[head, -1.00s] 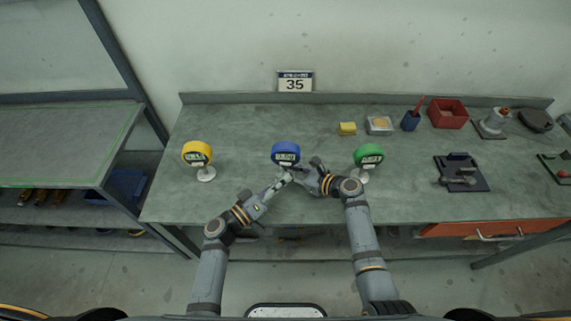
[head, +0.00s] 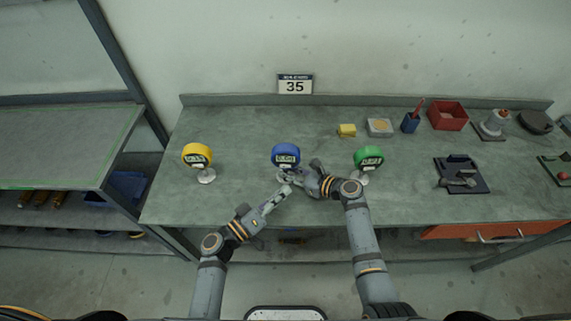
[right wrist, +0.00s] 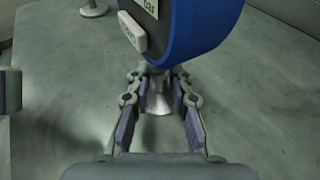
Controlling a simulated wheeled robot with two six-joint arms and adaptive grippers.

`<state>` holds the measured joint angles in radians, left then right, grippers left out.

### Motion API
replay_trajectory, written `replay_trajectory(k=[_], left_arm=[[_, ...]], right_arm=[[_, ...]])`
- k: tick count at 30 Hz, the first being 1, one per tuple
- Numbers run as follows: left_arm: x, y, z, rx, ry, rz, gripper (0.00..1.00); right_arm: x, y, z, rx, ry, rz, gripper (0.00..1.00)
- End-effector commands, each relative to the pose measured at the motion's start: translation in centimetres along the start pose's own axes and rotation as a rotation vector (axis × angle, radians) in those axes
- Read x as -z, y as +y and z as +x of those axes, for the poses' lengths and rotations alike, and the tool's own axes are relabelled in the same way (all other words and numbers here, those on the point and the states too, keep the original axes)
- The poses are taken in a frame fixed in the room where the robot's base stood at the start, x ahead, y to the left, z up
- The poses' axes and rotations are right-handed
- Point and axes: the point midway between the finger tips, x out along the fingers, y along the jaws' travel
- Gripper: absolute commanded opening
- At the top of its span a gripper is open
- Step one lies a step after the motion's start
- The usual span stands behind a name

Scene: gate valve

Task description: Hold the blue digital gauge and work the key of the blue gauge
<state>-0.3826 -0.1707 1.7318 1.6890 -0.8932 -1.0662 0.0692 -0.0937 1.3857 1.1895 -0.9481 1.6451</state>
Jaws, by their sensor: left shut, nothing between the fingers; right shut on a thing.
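The blue digital gauge (head: 286,153) stands upright on its stem near the middle of the bench, its display facing me. In the right wrist view its round blue body (right wrist: 205,35) fills the top, with a pale key (right wrist: 132,32) on the face below the display. My right gripper (head: 290,176) comes from the right and is shut on the gauge's stem (right wrist: 158,96), below the body. My left gripper (head: 286,190) is shut and empty, in front of and below the gauge face, apart from it. The gauge's foot is mostly hidden.
A yellow gauge (head: 197,154) stands to the left and a green gauge (head: 368,157) to the right, close to my right arm. The bench between the yellow and blue gauges is clear.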

Motion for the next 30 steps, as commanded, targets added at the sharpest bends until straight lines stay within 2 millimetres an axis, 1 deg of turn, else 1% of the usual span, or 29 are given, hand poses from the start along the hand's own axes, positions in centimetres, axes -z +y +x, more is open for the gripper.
replay_trajectory(k=[2,3,8,16,19,20,23,27,30], left_arm=[[0.0,0.0,0.0,0.0,0.0,0.0,0.0],[0.0,0.0,0.0,0.0,0.0,0.0,0.0],[0.0,0.0,0.0,0.0,0.0,0.0,0.0],[0.0,0.0,0.0,0.0,0.0,0.0,0.0],[0.0,0.0,0.0,0.0,0.0,0.0,0.0],[0.0,0.0,0.0,0.0,0.0,0.0,0.0],[0.0,0.0,0.0,0.0,0.0,0.0,0.0],[0.0,0.0,0.0,0.0,0.0,0.0,0.0],[0.0,0.0,0.0,0.0,0.0,0.0,0.0]], right_arm=[[0.0,0.0,0.0,0.0,0.0,0.0,0.03],[0.0,0.0,0.0,0.0,0.0,0.0,0.26],[0.0,0.0,0.0,0.0,0.0,0.0,0.47],[0.0,0.0,0.0,0.0,0.0,0.0,0.47],[0.1,-0.1,-0.7,0.002,0.001,-0.001,0.47],[0.1,-0.1,-1.1,0.002,0.002,-0.001,0.47],[0.2,0.0,-3.2,0.002,0.003,-0.003,0.47],[0.2,0.0,-6.8,0.0,0.005,-0.004,0.47],[0.2,0.0,-9.0,0.0,0.005,-0.004,0.47]])
